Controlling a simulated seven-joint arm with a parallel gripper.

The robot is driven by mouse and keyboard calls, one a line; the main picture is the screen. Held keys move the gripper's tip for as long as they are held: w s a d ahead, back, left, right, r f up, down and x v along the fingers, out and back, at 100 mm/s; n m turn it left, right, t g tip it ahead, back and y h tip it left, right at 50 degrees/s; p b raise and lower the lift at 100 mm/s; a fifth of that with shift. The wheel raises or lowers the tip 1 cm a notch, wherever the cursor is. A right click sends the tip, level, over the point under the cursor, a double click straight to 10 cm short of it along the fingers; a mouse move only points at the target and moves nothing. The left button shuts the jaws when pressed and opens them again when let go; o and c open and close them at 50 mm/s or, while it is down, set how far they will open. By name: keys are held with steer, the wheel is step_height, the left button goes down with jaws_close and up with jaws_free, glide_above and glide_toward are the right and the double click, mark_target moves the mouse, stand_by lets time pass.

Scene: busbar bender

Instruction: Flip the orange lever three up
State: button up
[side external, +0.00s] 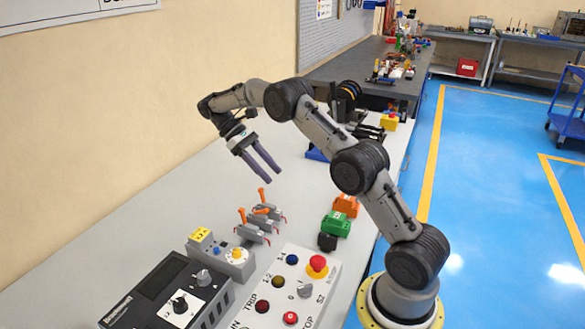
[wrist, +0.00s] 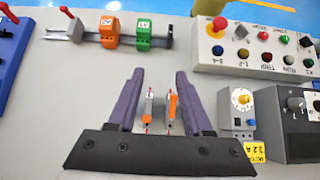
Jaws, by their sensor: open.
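Small grey lever switches (side external: 255,228) stand close together on the light table in the side view. Their orange levers differ: one (side external: 262,195) sticks up at the back, one (side external: 241,215) sticks up at the front left, and one (side external: 262,211) lies nearly flat. I cannot read any number for lever three. My gripper (side external: 270,174) is open and empty, above and behind the switches, its purple fingers pointing down and right. In the wrist view, an orange lever (wrist: 173,106) and grey switch bodies show between the open fingers (wrist: 160,72); the gripper partly hides the group.
A control panel (side external: 292,292) with a red mushroom button stands in front of the switches. A grey knob box (side external: 236,262) and a black device (side external: 160,298) stand front left. Orange (side external: 346,206) and green (side external: 337,224) blocks sit to the right. The table behind the switches is clear.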

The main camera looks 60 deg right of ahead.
steer(key=s+a+r, duration=0.4)
steer(key=s+r, duration=0.1)
steer(key=s, duration=0.4)
steer(key=shift+s+r, duration=0.25)
steer(key=shift+a, duration=0.1)
steer(key=s+a+r+n+t+h, duration=0.1)
steer(key=s+a+r+t, duration=0.5)
steer(key=r, duration=0.4)
steer(key=s+a+f+m+t+y, duration=0.1)
steer(key=s+a+f+t, duration=0.4)
steer(key=s+a+t, duration=0.2)
steer(key=shift+s+a+t, duration=0.15)
steer(key=shift+s+t, duration=0.25)
steer(key=shift+t, duration=0.6)
